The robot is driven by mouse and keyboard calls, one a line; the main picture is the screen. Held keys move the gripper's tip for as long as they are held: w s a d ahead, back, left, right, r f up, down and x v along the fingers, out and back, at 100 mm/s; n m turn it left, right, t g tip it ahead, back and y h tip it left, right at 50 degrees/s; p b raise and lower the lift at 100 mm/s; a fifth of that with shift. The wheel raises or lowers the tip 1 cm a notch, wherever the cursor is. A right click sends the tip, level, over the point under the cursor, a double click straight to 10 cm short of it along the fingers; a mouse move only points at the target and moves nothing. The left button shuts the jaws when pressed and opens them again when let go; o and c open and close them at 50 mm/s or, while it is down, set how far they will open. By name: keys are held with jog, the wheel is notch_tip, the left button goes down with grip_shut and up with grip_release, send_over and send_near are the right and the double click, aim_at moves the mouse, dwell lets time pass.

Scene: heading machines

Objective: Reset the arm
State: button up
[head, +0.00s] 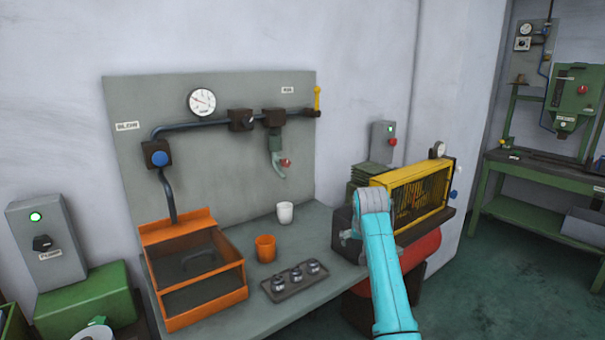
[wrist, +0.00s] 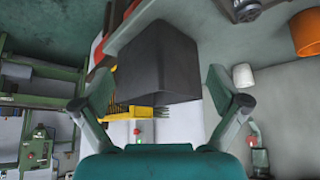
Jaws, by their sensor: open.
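My turquoise arm rises from the bottom right of the head view, and its far end is in front of the yellow-framed cage. In the wrist view my gripper (wrist: 160,90) has its two fingers spread wide apart with nothing held between them. A dark box-like block (wrist: 157,60) shows beyond the fingers; I cannot tell the distance, and no contact is visible. In the head view the fingers are mostly hidden by the arm.
The grey bench (head: 330,255) holds an orange bin (head: 200,300), an orange cup (head: 265,248), a white cup (head: 285,212) and a tray (head: 287,291) with small metal parts. The yellow cage (head: 445,195) stands right of the bench. Green floor (head: 500,270) is open at right.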

jog(key=s+f+t, duration=0.1)
jog(key=s+f, duration=0.5)
jog(key=f, duration=0.6)
jog(key=s+f+t, duration=0.1)
jog(key=s+f, duration=0.5)
jog(key=f, duration=0.6)
jog(key=s+f+n+t, duration=0.1)
jog(key=s+f, duration=0.5)
jog(key=s, duration=0.3)
jog(key=s+f+t, duration=0.1)
jog(key=s+f, duration=0.4)
jog(key=s, duration=0.5)
jog(key=s+d+r+t+y, duration=0.1)
jog(key=s+r+t, duration=0.1)
jog(key=s, duration=2.2)
jog(key=s+r+t, duration=0.2)
jog(key=s+r, duration=1.6)
jog(key=shift+s+r+n, duration=0.25)
jog(key=shift+s+n, duration=0.1)
jog(key=shift+n, duration=0.05)
